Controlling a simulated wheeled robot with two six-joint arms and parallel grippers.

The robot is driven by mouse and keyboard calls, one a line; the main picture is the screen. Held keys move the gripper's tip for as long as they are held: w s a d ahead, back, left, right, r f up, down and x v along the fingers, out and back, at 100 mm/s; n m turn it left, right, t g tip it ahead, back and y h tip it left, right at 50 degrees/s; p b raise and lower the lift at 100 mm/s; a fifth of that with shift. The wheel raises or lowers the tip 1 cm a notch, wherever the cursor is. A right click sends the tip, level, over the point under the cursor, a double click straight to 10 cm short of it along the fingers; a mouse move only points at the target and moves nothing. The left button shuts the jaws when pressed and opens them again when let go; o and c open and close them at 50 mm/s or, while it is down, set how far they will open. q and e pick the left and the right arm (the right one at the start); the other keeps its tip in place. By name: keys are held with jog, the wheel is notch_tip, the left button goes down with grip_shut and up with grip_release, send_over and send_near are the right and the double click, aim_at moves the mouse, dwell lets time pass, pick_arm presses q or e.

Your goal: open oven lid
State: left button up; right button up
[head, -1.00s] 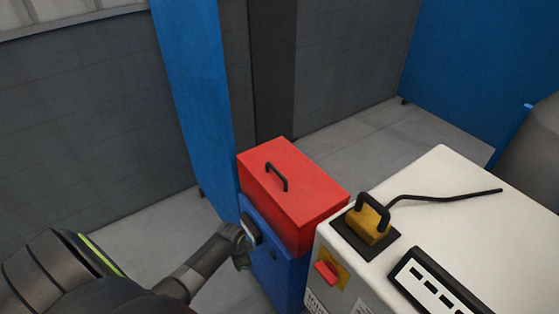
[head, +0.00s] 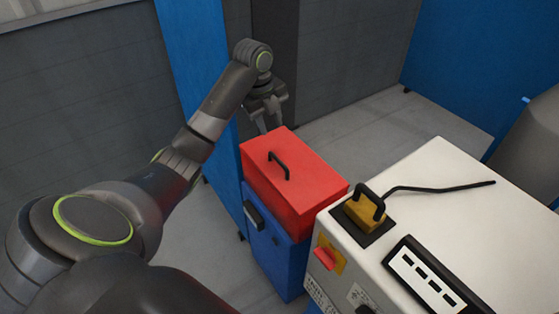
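A red box-shaped lid (head: 305,172) with a black bar handle (head: 279,165) on top sits closed and level on a blue box (head: 275,250), left of the white machine. I cannot tell for certain that this is the oven. My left gripper (head: 270,124) points down at the far left edge of the red lid, above or just behind it. Its fingers look apart, with nothing visible between them. I cannot tell whether they touch the lid. My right gripper is out of view.
The white machine (head: 450,210) stands close on the right, with a yellow block (head: 365,213) with a black handle, a black cable (head: 440,187) and a red switch (head: 325,258). A blue panel (head: 190,70) rises behind my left arm. Open floor (head: 385,130) lies behind.

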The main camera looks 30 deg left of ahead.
aim_at(281, 162)
pick_arm(q)
jog(key=w+f, duration=0.1)
jog(key=f, duration=0.4)
jog(key=w+f+p, duration=0.1)
jog(key=f, duration=0.4)
jog(key=w+d+f, duration=0.1)
jog(key=f, duration=0.4)
jog(key=shift+f+p, duration=0.25)
jog(key=shift+p, duration=0.15)
grip_shut()
